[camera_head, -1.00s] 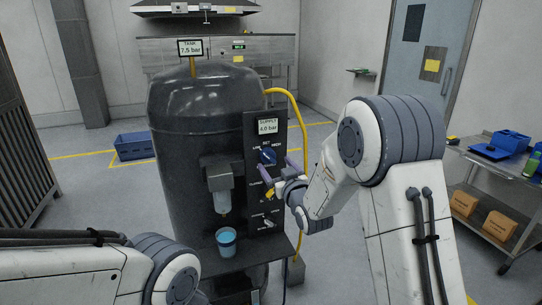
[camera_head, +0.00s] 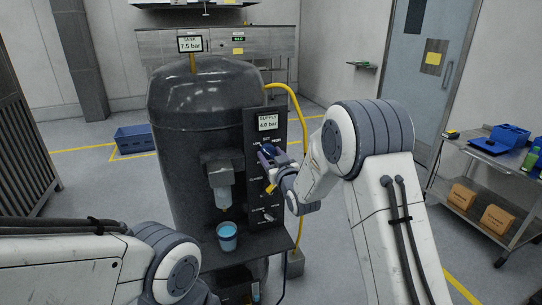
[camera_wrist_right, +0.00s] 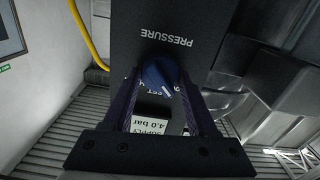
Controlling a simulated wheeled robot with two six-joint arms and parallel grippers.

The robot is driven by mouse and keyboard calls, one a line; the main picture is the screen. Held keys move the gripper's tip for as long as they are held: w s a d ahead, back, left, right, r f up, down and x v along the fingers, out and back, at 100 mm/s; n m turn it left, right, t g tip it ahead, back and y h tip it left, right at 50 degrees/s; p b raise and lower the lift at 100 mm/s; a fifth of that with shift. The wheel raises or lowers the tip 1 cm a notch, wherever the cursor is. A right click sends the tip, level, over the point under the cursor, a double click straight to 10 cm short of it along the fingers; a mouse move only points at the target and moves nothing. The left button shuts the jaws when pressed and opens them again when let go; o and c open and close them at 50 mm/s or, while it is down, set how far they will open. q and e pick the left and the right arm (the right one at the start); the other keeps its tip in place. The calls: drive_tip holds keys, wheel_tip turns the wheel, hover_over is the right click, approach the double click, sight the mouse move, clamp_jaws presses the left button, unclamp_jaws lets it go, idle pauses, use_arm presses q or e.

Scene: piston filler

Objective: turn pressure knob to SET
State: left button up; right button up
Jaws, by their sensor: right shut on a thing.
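The blue pressure knob (camera_head: 267,147) is on the upper part of the black control panel (camera_head: 252,127), under the supply display (camera_head: 268,122), which reads 4.0 bar. My right gripper (camera_head: 271,155) is at the knob and covers much of it in the head view. In the right wrist view the knob (camera_wrist_right: 159,76) sits between the two dark fingers of my right gripper (camera_wrist_right: 160,90), which are shut on it. The upside-down word PRESSURE is beside it. The knob's white mark points toward the lower right there; I cannot tell which label it meets. My left gripper is out of view.
A large dark tank (camera_head: 190,120) stands left of the panel. A cup of blue liquid (camera_head: 227,238) stands on the shelf below the nozzle (camera_head: 223,195). A yellow hose (camera_head: 304,130) runs behind the panel. A trolley (camera_head: 475,185) stands at the right.

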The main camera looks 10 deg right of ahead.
drive_tip(key=shift+f+m+b, duration=0.15)
drive_tip(key=shift+m+b, duration=0.75)
drive_tip(key=shift+b, duration=0.2)
drive_tip(key=shift+m+b, duration=1.1)
drive_tip(key=shift+m, duration=0.1)
drive_tip(key=shift+d+m+b, duration=0.1)
drive_tip(key=shift+m+b, duration=1.3)
drive_tip(key=shift+m, duration=0.8)
drive_tip(key=o, duration=1.4)
drive_tip(key=shift+c, duration=0.2)
drive_tip(key=s+d+b, duration=0.1)
drive_tip(key=s+b, duration=0.1)
drive_tip(key=s, duration=0.8)
drive_tip(key=shift+s+d+b, duration=0.2)
drive_tip(key=shift+d+b, duration=0.15)
drive_tip(key=shift+d, duration=0.05)
